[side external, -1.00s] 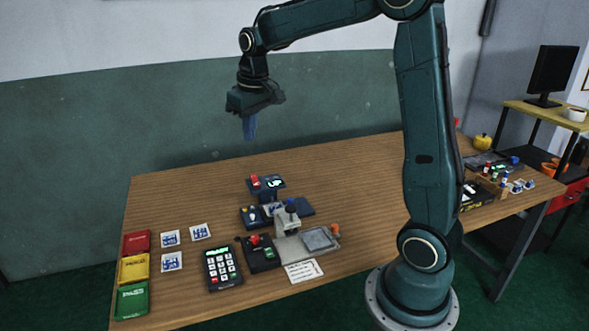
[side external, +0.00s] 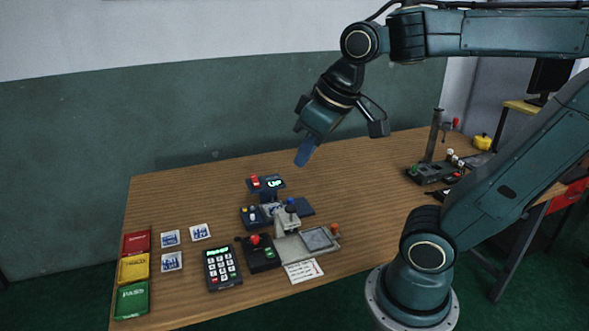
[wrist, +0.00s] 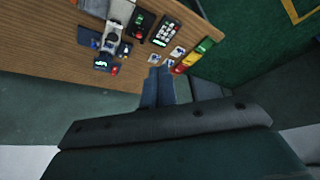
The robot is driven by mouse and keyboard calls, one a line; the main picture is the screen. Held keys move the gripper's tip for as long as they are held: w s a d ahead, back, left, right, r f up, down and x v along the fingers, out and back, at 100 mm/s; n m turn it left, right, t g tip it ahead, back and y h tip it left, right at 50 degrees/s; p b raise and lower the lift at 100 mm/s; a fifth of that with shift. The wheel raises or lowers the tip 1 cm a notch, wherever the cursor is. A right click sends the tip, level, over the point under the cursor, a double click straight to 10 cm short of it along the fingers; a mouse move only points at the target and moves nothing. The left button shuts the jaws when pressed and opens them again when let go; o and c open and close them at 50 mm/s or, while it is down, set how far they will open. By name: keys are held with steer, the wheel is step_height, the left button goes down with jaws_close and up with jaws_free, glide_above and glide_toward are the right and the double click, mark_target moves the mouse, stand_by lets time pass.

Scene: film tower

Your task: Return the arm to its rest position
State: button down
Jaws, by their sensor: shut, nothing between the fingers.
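My gripper (side external: 305,152) is in the air above the back part of the wooden table (side external: 360,190), with its blue fingers together and nothing held. In the wrist view the blue fingers (wrist: 158,72) show side by side. My arm is bent, with its forearm reaching across the upper right of the side view. The gripper is well above everything on the table and touches nothing.
On the table are a keypad (side external: 222,267), a control box with a red knob (side external: 262,252), a grey press-like device (side external: 290,222), an "UP" display (side external: 274,183), and red, yellow and green trays (side external: 132,300). Several blue-and-white cards (side external: 171,261) lie nearby. A stand (side external: 434,150) is at the right.

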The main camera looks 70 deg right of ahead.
steer(key=shift+t, duration=0.4)
steer(key=s, duration=0.1)
steer(key=s+a+f, duration=0.1)
steer(key=s, duration=0.1)
steer(key=s+f, duration=0.1)
steer(key=shift+s+a, duration=0.25)
steer(key=shift+s, duration=0.15)
